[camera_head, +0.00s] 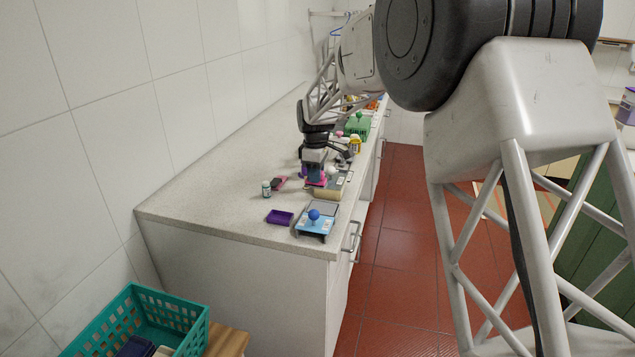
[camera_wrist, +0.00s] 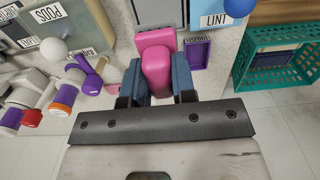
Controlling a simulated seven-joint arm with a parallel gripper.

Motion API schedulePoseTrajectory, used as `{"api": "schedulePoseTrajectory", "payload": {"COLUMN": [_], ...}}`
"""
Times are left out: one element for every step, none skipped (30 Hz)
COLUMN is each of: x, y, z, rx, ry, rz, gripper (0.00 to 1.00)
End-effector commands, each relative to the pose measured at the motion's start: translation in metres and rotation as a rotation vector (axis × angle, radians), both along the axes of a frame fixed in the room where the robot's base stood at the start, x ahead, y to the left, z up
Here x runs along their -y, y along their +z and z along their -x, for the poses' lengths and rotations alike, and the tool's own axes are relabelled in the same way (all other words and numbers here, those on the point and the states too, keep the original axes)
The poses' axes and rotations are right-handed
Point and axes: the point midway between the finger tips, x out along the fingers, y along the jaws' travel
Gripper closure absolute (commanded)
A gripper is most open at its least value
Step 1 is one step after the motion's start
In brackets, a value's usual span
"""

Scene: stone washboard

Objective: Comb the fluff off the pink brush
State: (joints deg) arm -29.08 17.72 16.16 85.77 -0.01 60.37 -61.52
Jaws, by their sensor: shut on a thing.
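My gripper (camera_wrist: 158,85) is shut on a pink block-like piece (camera_wrist: 157,65) between its two blue-grey fingers. A wider pink end of the piece (camera_wrist: 154,38) reaches past the fingertips. I take it for the pink brush, but its bristles do not show. In the head view my gripper (camera_head: 315,180) is low over the counter, with pink showing at its lower end. A dark and pink item (camera_head: 279,183) lies on the counter to its left; I cannot tell what it is. A blue tray marked LINT (camera_wrist: 208,16) is at upper right in the wrist view. No fluff is clearly visible.
A small purple tray (camera_head: 279,217) lies beside a light-blue holder with a blue ball (camera_head: 314,215) near the counter's front end. Purple spools (camera_wrist: 66,94) crowd the wrist view's left. A teal basket (camera_head: 135,315) is below the counter.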

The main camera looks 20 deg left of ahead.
Motion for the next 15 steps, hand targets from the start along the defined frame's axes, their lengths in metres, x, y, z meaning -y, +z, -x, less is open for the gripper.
{"api": "schedulePoseTrajectory", "payload": {"x": [0.000,0.000,0.000,0.000,0.001,0.002,0.004,0.006,0.009,0.011,0.015,0.019,0.022,0.025,0.030], "y": [0.000,0.000,0.000,0.000,0.000,0.000,0.001,0.001,0.001,0.001,0.001,0.000,0.000,0.000,0.000], "z": [0.000,0.000,0.000,0.000,0.000,0.000,0.000,0.000,0.000,-0.001,-0.001,0.000,0.000,0.000,0.000], "rx": [0.000,0.000,0.000,0.000,0.000,0.000,0.001,0.001,0.001,0.001,0.001,0.000,0.000,0.000,0.001], "ry": [0.000,0.000,0.000,0.000,0.000,0.000,-0.001,-0.001,-0.001,-0.002,-0.002,-0.002,-0.002,-0.002,-0.002], "rz": [0.000,0.000,0.000,0.000,0.000,0.000,0.000,0.000,-0.001,-0.001,0.000,0.000,0.000,0.000,0.000], "gripper": [1.00,1.00,1.00,1.00,1.00,1.00,1.00,1.00,1.00,1.00,1.00,1.00,1.00,1.00,1.00]}}
